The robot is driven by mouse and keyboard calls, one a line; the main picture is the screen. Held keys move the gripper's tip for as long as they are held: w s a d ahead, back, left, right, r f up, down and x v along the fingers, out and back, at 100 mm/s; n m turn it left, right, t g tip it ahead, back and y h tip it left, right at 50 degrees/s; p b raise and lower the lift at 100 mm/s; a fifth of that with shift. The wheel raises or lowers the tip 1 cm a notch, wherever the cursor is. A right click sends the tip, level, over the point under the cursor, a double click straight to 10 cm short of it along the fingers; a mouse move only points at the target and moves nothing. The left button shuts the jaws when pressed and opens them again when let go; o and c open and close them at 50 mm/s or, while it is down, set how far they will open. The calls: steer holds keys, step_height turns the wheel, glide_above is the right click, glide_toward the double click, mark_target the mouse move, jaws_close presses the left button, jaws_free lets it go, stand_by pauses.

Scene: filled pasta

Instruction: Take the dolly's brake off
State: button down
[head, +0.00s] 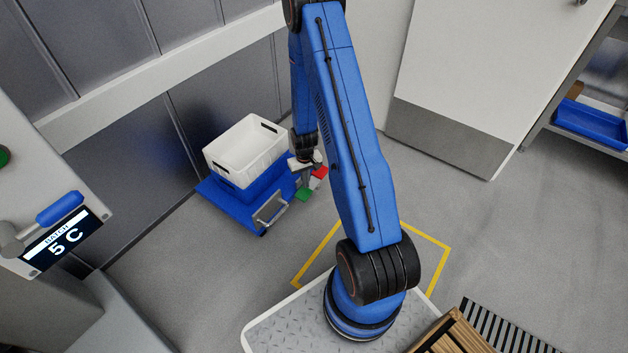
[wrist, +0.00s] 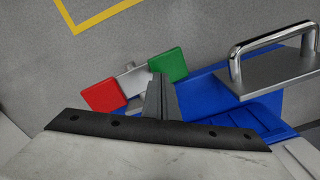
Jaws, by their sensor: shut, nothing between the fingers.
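The blue dolly (head: 228,203) stands on the floor by the grey wall panels; part of its deck (wrist: 215,85) shows in the wrist view. At its near end is a brake pedal with a red pad (wrist: 103,95) and a green pad (wrist: 167,62) on a silver bar (wrist: 133,80). The red pad (head: 320,172) and green pad (head: 303,194) also show in the head view. My gripper (wrist: 157,80) is shut and empty. Its fingertips appear between the pads, close to the green one; I cannot tell whether they touch it. The fingers hide part of the bar.
A white crate (head: 247,148) rides on the dolly. A silver handle (head: 270,210) rises at its end, right of my fingers in the wrist view (wrist: 275,62). A yellow floor outline (head: 428,236) lies nearby. Open grey floor lies right of the dolly.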

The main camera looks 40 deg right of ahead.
steer(key=shift+r, duration=2.95)
steer(key=s+a+r+t, duration=0.1)
steer(key=s+a+r, duration=0.15)
steer(key=r, duration=0.75)
steer(key=s+a+r+n+t, duration=0.1)
steer(key=s+a+r, duration=0.15)
steer(key=r, duration=0.85)
steer(key=s+a+r, duration=0.2)
steer(key=a+r, duration=0.2)
steer(key=r, duration=0.6)
steer(key=s+a+r+t, duration=0.1)
steer(key=s+a+r, duration=0.2)
steer(key=s+r, duration=0.4)
steer(key=s+a+r+n+t, duration=0.1)
steer(key=s+a+r, duration=0.2)
steer(key=s+r, duration=0.5)
steer(key=s, duration=0.8)
steer(key=shift+s+a+r+t, duration=0.15)
steer(key=shift+a+r+t, duration=0.15)
steer(key=shift+a+t, duration=0.1)
